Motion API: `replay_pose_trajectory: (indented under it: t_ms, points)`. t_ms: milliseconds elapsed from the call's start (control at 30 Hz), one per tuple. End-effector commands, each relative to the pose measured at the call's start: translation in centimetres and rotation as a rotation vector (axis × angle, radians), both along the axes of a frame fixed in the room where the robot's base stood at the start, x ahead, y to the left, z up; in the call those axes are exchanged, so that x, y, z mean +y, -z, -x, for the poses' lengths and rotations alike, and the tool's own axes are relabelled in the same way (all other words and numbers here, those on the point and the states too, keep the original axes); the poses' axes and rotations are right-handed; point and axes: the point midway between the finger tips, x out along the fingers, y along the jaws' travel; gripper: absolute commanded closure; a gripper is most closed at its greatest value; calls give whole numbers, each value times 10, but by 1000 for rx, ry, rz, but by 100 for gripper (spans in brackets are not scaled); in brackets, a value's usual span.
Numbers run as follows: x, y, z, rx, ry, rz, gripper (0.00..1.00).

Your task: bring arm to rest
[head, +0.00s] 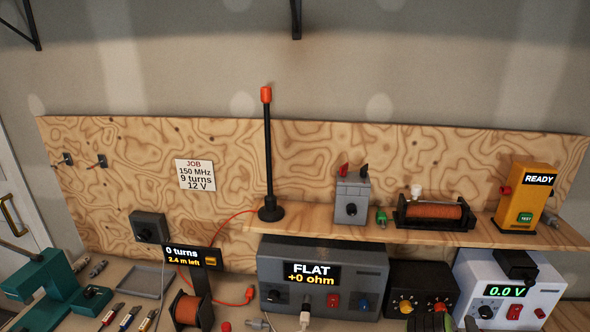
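No part of my arm or gripper can be made out in the head view. The view looks over a workbench (120,270) against a wooden backboard (330,150). I cannot tell where my gripper is or whether it holds anything.
A shelf (400,232) holds a black antenna (268,160), a coil (433,213) and an orange tester (526,195) reading READY. Below stand a grey meter (345,256) reading FLAT, a white supply (475,272) reading 0.0 V, and a teal machine (45,280).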

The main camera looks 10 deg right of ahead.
Motion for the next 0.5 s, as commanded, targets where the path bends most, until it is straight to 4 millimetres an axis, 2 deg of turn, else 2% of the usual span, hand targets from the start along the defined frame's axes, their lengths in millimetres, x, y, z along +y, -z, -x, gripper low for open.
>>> replay_pose_trajectory:
  t_ms: [33,133,267,367,467,500]
  points:
    - [-8,-27,-19,-44,68,-49,37]
    - [-13,-70,-40,-98,205,-206,37]
    - [6,-118,-57,-154,328,-449,37]
    - [39,-149,-63,-168,381,-651,37]
    - [87,-176,-60,-150,404,-852,37]
    - [109,-185,-56,-132,406,-929,37]
